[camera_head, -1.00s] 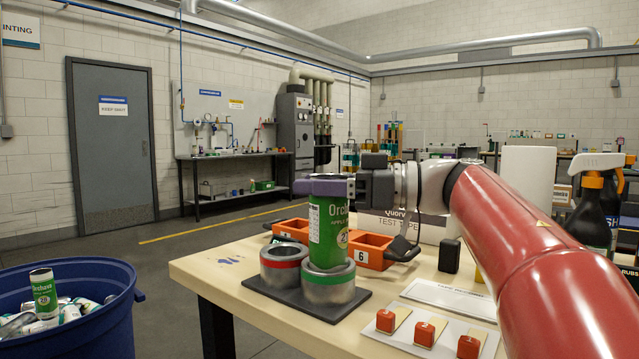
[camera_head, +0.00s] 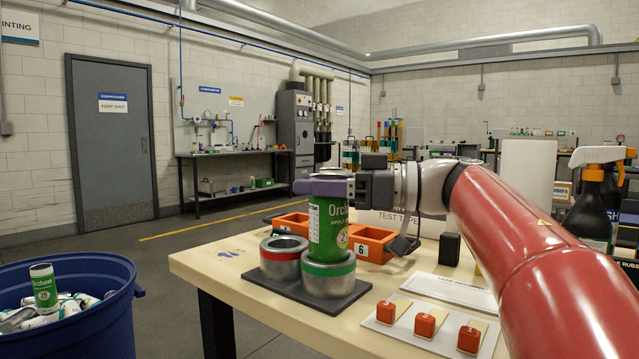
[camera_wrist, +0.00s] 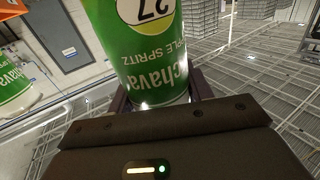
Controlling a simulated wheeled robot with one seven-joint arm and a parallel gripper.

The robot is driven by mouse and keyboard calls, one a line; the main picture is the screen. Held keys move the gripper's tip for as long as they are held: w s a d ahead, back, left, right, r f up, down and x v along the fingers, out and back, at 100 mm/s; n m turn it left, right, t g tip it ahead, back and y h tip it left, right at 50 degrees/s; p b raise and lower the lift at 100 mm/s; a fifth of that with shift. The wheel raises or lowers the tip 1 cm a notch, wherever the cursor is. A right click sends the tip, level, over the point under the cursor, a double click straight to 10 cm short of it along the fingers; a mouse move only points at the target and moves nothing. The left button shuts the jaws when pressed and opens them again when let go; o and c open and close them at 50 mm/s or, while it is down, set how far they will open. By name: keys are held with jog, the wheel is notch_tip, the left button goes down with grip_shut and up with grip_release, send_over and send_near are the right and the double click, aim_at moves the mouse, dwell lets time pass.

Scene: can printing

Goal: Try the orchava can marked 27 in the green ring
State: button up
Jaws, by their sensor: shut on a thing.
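A green Orchava can (camera_head: 328,230) stands upright in my gripper (camera_head: 322,186), which is shut on its upper end. The wrist view shows the number 27 in a yellow round mark on this can (camera_wrist: 145,55). The can's lower end is hidden inside the opening of the green ring (camera_head: 328,277), a metal ring with a green band. I cannot tell how deep it sits. Beside it on the left stands a metal ring with a red band (camera_head: 283,262). Both rings stand on a dark base plate (camera_head: 345,303).
Orange trays (camera_head: 372,246), one marked 6, stand behind the rings. A blue bin (camera_head: 95,330) of cans with one upright Orchava can (camera_head: 44,288) stands at the left. A spray bottle (camera_head: 592,205) stands right.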

jog(key=shift+f, duration=0.4)
dwell(1.0)
jog(key=o, duration=1.3)
jog(key=shift+c, duration=0.2)
jog(key=shift+d, duration=0.1)
